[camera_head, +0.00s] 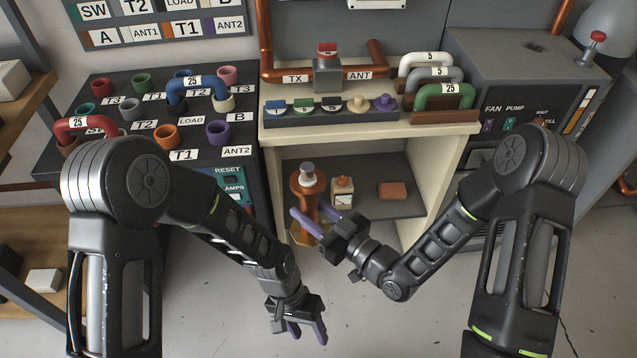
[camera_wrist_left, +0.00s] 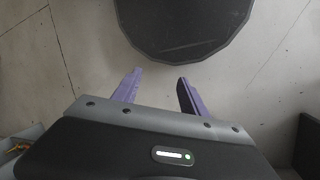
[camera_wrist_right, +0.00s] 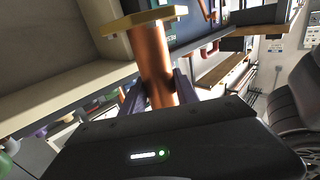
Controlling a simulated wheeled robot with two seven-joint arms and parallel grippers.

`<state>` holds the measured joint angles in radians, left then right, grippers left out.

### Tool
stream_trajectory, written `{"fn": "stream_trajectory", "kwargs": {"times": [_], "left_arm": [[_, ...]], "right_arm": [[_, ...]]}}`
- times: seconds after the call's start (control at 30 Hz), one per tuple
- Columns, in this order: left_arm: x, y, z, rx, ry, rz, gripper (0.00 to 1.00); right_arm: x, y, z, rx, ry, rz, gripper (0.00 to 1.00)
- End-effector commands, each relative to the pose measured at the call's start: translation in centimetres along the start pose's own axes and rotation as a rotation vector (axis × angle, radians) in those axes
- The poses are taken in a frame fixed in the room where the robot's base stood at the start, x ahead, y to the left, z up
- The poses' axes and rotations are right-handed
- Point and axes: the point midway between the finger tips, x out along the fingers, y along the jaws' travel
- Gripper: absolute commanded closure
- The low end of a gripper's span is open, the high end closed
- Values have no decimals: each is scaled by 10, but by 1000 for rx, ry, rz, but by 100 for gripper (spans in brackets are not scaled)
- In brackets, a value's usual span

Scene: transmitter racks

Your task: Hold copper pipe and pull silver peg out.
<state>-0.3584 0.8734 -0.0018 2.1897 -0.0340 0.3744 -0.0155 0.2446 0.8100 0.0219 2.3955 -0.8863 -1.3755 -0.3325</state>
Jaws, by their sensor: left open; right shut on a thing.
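The copper pipe (camera_head: 304,186) stands upright in the lower bay of the cream cabinet, with a flanged top. The silver peg (camera_head: 308,171) sticks up out of its top. My right gripper (camera_head: 312,219) is shut on the pipe, its purple fingers on either side of the lower part. In the right wrist view the copper pipe (camera_wrist_right: 154,62) runs between the fingers to a brass plate (camera_wrist_right: 152,18); the peg is not visible there. My left gripper (camera_head: 310,331) is open and empty, low over the floor, apart from the pipe; its fingers also show in the left wrist view (camera_wrist_left: 157,86).
A small gauge box (camera_head: 342,192) stands just right of the pipe, and a reddish block (camera_head: 392,190) lies farther right on the grey shelf. The counter (camera_head: 400,132) overhangs the bay. A dark rack with coloured sockets (camera_head: 120,95) stands left. The front floor is clear.

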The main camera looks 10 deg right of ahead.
Motion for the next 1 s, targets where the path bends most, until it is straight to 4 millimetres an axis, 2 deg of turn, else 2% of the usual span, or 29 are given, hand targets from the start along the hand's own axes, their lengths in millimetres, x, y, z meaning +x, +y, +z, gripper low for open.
{"fn": "stream_trajectory", "kwargs": {"times": [0.03, 0.1, 0.23, 0.37, 0.4, 0.47, 0.57, 0.6, 0.67, 0.7, 0.8, 0.83, 0.9, 1.0], "left_arm": [[-15, 21, -6, 93, -45, -36, 49], [-35, 47, -5, 201, -125, -89, 49], [-79, 96, 7, 386, -263, -207, 49], [-140, 109, 4, 922, -356, -475, 49], [-161, 115, 1, 1065, -390, -565, 49], [-191, 125, -3, 1239, -441, -693, 49], [-229, 126, -40, 1329, -395, -861, 49], [-233, 110, -50, 1370, -455, -975, 49], [-250, 96, -68, 1428, -528, -1151, 49], [-265, 91, -80, 1462, -577, -1270, 49], [-307, 91, -105, 1527, -712, -1559, 49], [-315, 89, -110, 1541, -771, -1632, 49], [-316, 76, -112, 1564, -942, -1758, 49], [-322, 71, -116, 1582, -1103, -1892, 49]], "right_arm": [[0, 0, -2, -1, 4, 0, 100], [0, 0, -2, -1, 4, -1, 100], [0, 0, -2, -1, 4, -1, 100], [0, 0, -2, -1, 4, 0, 100], [0, 0, -2, -1, 4, 0, 100], [0, 0, -2, -1, 4, -1, 100], [0, 0, -1, -1, 4, -1, 100], [0, 0, -1, -1, 4, 0, 100], [0, 0, -1, -1, 4, -1, 100], [0, 0, -1, -1, 4, 0, 100], [0, 0, -2, -1, 4, 0, 100], [0, 0, -1, -1, 4, 0, 100], [0, 0, -1, -1, 4, 0, 100], [0, 0, -2, -1, 4, 0, 100]]}}
